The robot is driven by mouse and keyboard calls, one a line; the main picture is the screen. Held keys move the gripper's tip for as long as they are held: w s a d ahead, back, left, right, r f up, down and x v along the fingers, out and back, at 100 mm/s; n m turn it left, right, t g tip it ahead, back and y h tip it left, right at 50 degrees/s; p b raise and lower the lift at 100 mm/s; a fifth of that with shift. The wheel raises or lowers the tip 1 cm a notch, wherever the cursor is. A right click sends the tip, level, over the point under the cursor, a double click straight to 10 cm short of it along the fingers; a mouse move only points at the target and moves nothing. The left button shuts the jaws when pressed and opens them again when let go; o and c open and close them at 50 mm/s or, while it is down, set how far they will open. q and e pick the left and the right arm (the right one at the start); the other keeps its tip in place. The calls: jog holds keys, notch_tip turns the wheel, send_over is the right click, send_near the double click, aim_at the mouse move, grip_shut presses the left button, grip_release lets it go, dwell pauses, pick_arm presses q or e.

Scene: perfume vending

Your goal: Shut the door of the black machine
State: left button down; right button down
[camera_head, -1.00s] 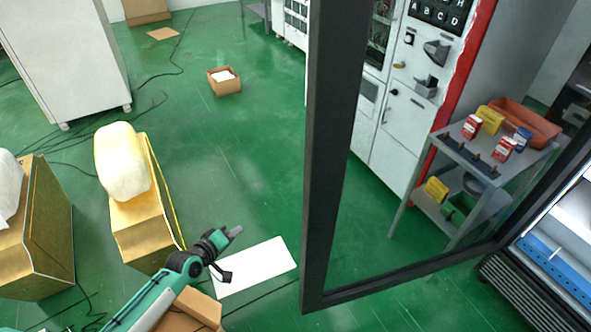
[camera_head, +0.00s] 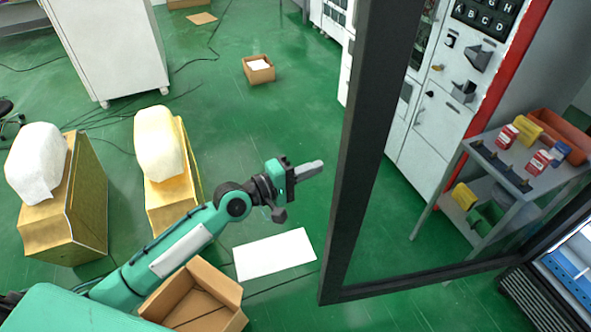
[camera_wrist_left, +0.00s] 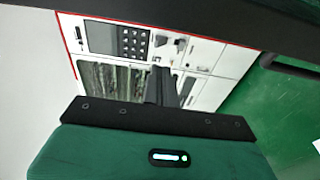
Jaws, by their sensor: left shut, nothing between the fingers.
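The black machine's door (camera_head: 357,160) stands open in the head view, a dark frame around clear glass. Part of the black machine (camera_head: 540,300) shows at the lower right edge, with its lit interior and blue shelf strip. My left gripper (camera_head: 318,166) is shut and empty, just left of the door frame's upright edge in the picture. I cannot tell whether it touches the frame. In the left wrist view the shut fingers (camera_wrist_left: 160,88) point toward the white machine, and a dark bar (camera_wrist_left: 200,14) crosses the top. My right gripper is not in view.
A grey metal cart (camera_head: 500,190) with small boxes and an orange bin shows through the glass. A white and red vending machine (camera_head: 430,130) stands behind. Cardboard boxes (camera_head: 195,295) lie near my left arm.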

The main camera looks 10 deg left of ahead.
pick_arm(q)
jog(key=d+p, duration=0.1)
jog(key=s+d+p, duration=0.1)
jog(key=d+p, duration=0.1)
jog(key=d, duration=0.1)
jog(key=shift+s, duration=0.25)
jog(key=shift+s, duration=0.1)
dwell(0.3)
